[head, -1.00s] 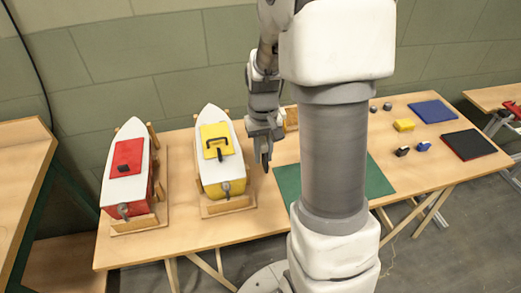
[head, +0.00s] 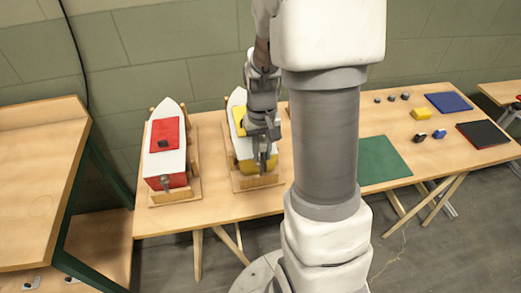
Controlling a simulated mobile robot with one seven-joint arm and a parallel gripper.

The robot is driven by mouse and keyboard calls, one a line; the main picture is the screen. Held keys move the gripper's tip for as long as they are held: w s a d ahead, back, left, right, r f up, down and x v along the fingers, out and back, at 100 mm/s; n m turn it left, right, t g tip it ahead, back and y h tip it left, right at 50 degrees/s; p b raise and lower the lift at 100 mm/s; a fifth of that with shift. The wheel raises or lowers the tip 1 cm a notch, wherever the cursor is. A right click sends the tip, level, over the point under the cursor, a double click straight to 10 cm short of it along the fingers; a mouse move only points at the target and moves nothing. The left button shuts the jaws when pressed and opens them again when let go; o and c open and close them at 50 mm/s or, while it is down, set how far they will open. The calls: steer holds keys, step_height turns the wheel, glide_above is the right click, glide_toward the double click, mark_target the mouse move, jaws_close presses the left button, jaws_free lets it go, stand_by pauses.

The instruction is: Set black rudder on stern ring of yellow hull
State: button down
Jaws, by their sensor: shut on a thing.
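The yellow hull (head: 243,163) with a white deck sits in a wooden cradle, its stern toward me. My gripper (head: 262,163) is over its stern end, pointing down and shut on the black rudder. The rudder is very small here and mostly hidden by the fingers. The stern ring is also hidden behind or beneath the gripper, so I cannot tell whether the rudder touches it. The yellow hatch (head: 238,118) on the deck is partly covered by my arm.
A red hull (head: 166,153) in its own cradle stands to the left. A green mat (head: 384,160) lies to the right. My arm column blocks the table's middle.

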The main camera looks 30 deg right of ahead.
mark_target(262, 165)
steer(key=shift+f+b, duration=2.05)
steer(key=shift+f, duration=0.6)
steer(key=shift+f+b, duration=1.1)
steer(key=shift+f, duration=0.3)
stand_by(1.3)
steer(key=c, duration=0.7)
jaws_free()
steer(key=shift+o, duration=0.2)
steer(key=shift+r, duration=0.1)
steer(key=shift+r+p, duration=3.15)
steer(key=shift+r, duration=0.75)
